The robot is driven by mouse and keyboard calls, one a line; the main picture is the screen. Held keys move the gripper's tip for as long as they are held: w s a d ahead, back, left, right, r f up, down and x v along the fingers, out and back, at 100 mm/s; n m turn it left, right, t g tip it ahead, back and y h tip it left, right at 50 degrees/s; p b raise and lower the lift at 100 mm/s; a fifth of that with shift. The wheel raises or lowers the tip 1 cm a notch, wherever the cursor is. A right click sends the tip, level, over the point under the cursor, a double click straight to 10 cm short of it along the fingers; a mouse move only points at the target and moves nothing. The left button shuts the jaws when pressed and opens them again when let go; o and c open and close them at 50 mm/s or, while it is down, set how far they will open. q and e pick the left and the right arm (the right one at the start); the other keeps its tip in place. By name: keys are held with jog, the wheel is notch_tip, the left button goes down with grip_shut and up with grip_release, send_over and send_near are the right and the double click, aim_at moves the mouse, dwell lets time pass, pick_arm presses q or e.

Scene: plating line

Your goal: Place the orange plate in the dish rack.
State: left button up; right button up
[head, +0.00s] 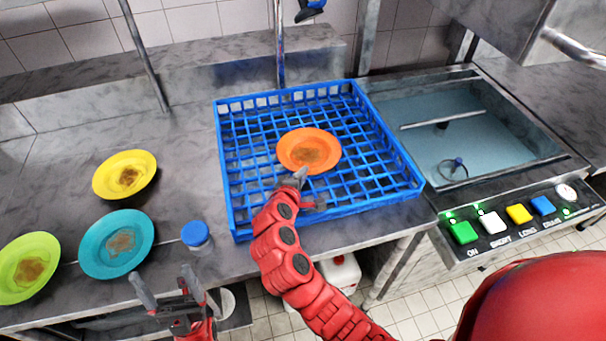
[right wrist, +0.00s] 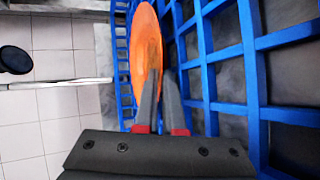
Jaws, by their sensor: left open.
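The orange plate (head: 309,151) has a brown smear in its middle and is over the blue dish rack (head: 235,215), inside its outline in the head view. I cannot tell whether it touches the rack's grid. My right gripper (head: 301,178) is at the plate's near rim. In the right wrist view my right gripper (right wrist: 162,85) has its fingers close together on the rim of the orange plate (right wrist: 144,40), which shows narrow there. My left gripper (head: 172,285) is open and empty at the counter's front edge, below the teal plate.
A yellow plate (head: 125,175), a teal plate (head: 117,244) and a lime plate (head: 28,267), all smeared, lie on the counter at left. A blue-lidded jar (head: 196,235) stands near the rack. A water-filled sink (head: 470,140) and a button panel (head: 510,217) are at right.

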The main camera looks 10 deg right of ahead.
jog(key=shift+o, duration=0.5)
jog(key=shift+r, duration=0.3)
jog(key=b+v, duration=0.1)
jog(key=v, duration=0.2)
jog(key=b+v, duration=0.1)
jog(key=v, duration=0.2)
jog(key=shift+s+a+f, duration=0.15)
jog(key=shift+s+a, duration=0.05)
jog(key=shift+a, duration=0.1)
jog(key=v, duration=0.4)
jog(key=shift+s+r, duration=0.1)
jog(key=shift+r, duration=0.2)
jog(key=shift+s+a+r, duration=0.15)
jog(key=shift+s+a, duration=0.05)
jog(key=shift+s, duration=0.3)
